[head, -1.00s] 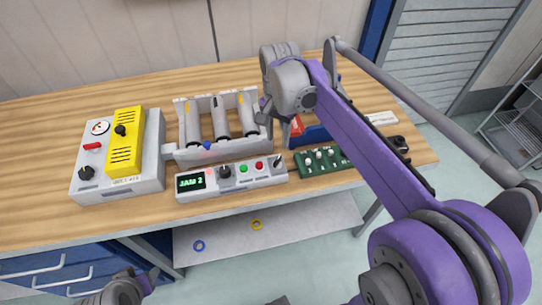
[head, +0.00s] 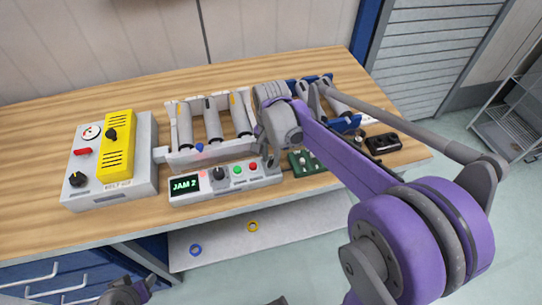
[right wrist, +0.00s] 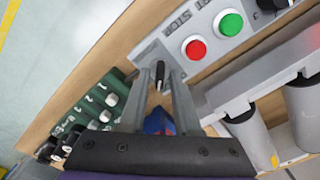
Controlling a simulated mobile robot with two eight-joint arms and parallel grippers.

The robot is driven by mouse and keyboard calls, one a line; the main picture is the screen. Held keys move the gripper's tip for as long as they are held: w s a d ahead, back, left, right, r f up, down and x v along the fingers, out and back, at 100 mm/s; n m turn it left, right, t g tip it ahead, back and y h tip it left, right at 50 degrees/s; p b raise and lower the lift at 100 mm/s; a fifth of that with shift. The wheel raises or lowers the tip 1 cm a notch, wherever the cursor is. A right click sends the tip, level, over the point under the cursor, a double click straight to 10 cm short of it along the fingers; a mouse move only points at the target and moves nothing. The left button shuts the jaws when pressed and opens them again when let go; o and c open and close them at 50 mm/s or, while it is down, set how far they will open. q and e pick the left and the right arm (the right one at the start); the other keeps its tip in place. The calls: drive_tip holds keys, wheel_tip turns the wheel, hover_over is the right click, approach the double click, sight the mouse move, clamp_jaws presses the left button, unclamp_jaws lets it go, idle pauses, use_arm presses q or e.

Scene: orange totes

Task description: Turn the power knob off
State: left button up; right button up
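A grey control panel (head: 188,197) with a "JAM 2" display stands at the front edge of the bench. It carries a black round knob (head: 220,174), a green button (head: 237,170) and a red button (head: 254,166). A small dark knob or lever (right wrist: 161,75) sits at its right end, beside the red button. My right gripper (right wrist: 158,72) is open, with a finger on either side of this knob; I cannot tell whether they touch it. In the head view the right gripper (head: 265,158) hides most of that end. My left gripper (head: 148,284) is low at the bottom left, away from the bench.
A grey box (head: 148,140) with a yellow cover and black knobs stands at the left. A white rack (head: 172,135) of grey cylinders is behind the panel. A green switch board (head: 308,168) and a dark box (head: 384,143) lie to the right, near the gripper.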

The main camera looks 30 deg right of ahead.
clamp_jaws()
drive_tip(key=shift+n, duration=0.4)
drive_tip(key=n, duration=0.6)
drive_tip(key=shift+n+b, duration=0.3)
drive_tip(key=n, duration=1)
drive_tip(key=shift+n, duration=0.3)
drive_tip(key=shift+o, duration=1.4)
unclamp_jaws()
